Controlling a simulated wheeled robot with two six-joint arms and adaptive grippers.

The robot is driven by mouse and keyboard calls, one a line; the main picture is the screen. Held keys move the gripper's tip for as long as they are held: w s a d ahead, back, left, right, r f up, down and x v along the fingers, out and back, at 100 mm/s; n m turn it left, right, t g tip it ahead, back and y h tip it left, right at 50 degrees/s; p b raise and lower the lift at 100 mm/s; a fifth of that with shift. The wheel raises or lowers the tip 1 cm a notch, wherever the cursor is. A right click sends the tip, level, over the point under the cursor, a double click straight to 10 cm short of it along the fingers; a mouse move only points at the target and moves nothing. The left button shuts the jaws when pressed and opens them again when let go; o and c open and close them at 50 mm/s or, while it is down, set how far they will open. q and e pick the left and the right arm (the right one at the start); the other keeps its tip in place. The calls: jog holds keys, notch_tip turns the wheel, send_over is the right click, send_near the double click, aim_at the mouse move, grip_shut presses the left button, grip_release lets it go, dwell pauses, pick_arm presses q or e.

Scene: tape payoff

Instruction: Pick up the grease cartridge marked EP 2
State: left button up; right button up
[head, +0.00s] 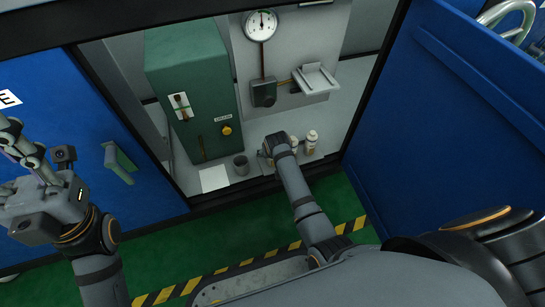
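Two small pale containers stand to the right of my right wrist on the cabinet floor: one farther right (311,140), the other (295,143) partly hidden by the wrist. Both have brownish labels too small to read, so I cannot tell whether either is the EP 2 cartridge. My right arm reaches into the cabinet. My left gripper (20,155) is raised at the left edge in front of the blue door, away from the containers. Its fingers are partly cut off, and their opening is unclear.
A green box (190,85) stands inside the cabinet, with a dark cup (241,165) and white sheet (214,178) before it. A gauge (260,25) and small grey shelf (316,80) are on the back wall. Blue doors (450,110) flank the opening.

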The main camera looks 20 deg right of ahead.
jog(key=shift+w+f, duration=0.1)
jog(key=shift+r, duration=0.2)
jog(key=shift+c, duration=0.5)
jog(key=c, duration=1.3)
